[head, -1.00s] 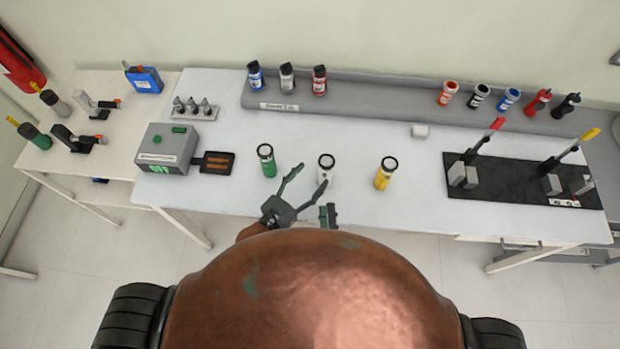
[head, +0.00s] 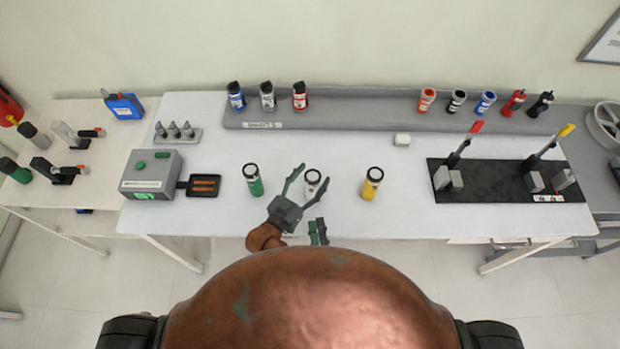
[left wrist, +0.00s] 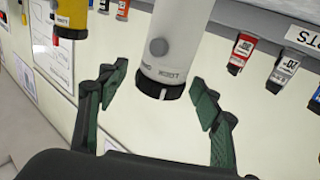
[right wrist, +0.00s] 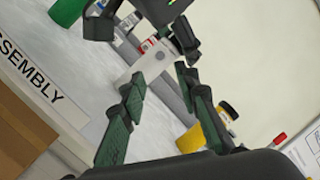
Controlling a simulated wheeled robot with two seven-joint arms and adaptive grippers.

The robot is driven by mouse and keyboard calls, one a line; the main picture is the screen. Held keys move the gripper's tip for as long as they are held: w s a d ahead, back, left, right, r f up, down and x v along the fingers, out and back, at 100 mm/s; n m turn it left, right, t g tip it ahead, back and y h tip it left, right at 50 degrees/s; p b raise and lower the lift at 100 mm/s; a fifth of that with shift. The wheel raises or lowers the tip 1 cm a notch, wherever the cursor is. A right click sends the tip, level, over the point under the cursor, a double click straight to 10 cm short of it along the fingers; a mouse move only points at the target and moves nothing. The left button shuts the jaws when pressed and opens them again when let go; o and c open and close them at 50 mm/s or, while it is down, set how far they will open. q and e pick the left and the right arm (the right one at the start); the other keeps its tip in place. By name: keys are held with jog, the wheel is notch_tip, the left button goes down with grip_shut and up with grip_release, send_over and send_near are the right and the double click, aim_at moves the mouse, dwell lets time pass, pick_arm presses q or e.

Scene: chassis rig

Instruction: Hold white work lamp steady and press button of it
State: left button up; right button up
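The white work lamp (head: 311,187) stands upright on the white table between a green and a yellow lamp. In the left wrist view the white lamp (left wrist: 185,35) shows a round grey button (left wrist: 158,47) on its side and a black end. My left gripper (head: 312,175) is open, with its fingers on either side of the lamp; gaps show beside it in the left wrist view. My right gripper (head: 318,231) is lower, near the table's front edge, partly hidden by my body. In the right wrist view its fingers (right wrist: 160,80) are open, with the white lamp (right wrist: 139,70) beyond them.
The green lamp (head: 252,181) stands left and the yellow lamp (head: 372,185) right. A grey-green box (head: 150,176) with a dark plate is further left. A black mat (head: 505,194) with clamps lies right. Several lamps stand on the rear shelf (head: 360,121).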

pick_arm(q)
jog(key=c, duration=1.4)
jog(key=shift+c, duration=0.5)
pick_arm(e)
grip_shut()
